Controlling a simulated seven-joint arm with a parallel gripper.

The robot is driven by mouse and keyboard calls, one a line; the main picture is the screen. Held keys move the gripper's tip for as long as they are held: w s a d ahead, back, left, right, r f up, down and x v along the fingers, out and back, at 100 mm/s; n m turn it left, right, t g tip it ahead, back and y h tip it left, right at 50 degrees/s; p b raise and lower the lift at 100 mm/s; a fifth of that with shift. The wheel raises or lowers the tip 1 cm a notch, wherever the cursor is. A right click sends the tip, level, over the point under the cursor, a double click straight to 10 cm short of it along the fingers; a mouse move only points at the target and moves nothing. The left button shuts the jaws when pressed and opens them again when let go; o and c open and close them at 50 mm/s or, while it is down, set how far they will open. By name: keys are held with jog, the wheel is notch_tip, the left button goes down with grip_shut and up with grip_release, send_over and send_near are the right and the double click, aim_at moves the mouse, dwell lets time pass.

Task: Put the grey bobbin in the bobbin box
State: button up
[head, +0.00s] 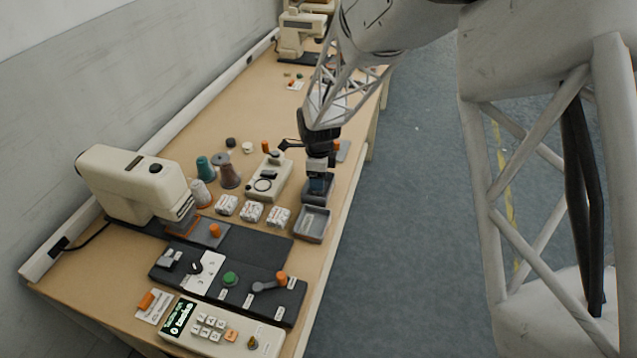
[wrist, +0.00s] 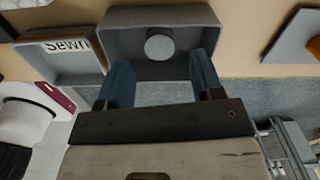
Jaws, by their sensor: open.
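The grey bobbin (wrist: 160,47) appears as a small round grey disc inside a grey open box (wrist: 198,15), near its middle, in the wrist view. This box, which I take as the bobbin box, also shows as a dark tray (head: 325,197) in the head view, at the table's right edge. My gripper (wrist: 161,72) is open. Its two blue fingers are apart and reach over the near part of the box, with the bobbin beyond and between them, not held. In the head view my gripper (head: 318,184) is over the box and hides the bobbin.
A second grey tray (head: 312,223) is beside the box; it bears a lettered label (wrist: 68,45) in the wrist view. White wrapped packs (head: 252,212) and a cream device (head: 268,180) stand close by. A grey plate (wrist: 292,38) lies to the right. Floor drops away past the table edge.

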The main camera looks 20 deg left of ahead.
notch_tip(320, 180, up, 8)
jog(key=shift+r, duration=0.15)
dwell(0.3)
dwell(0.8)
jog(key=s+d+r+n+t, duration=0.1)
jog(key=s+d+r+n, duration=0.5)
jog(key=d, duration=0.5)
jog(key=s+d+r+n, duration=0.1)
jog(key=s+d+r, duration=0.2)
jog(key=d+r, duration=0.75)
jog(key=s+d+r+n+t, duration=0.1)
jog(key=s+d+n, duration=0.8)
jog(key=s+d, duration=0.9)
jog(key=s, duration=0.4)
jog(key=shift+r+t, duration=0.3)
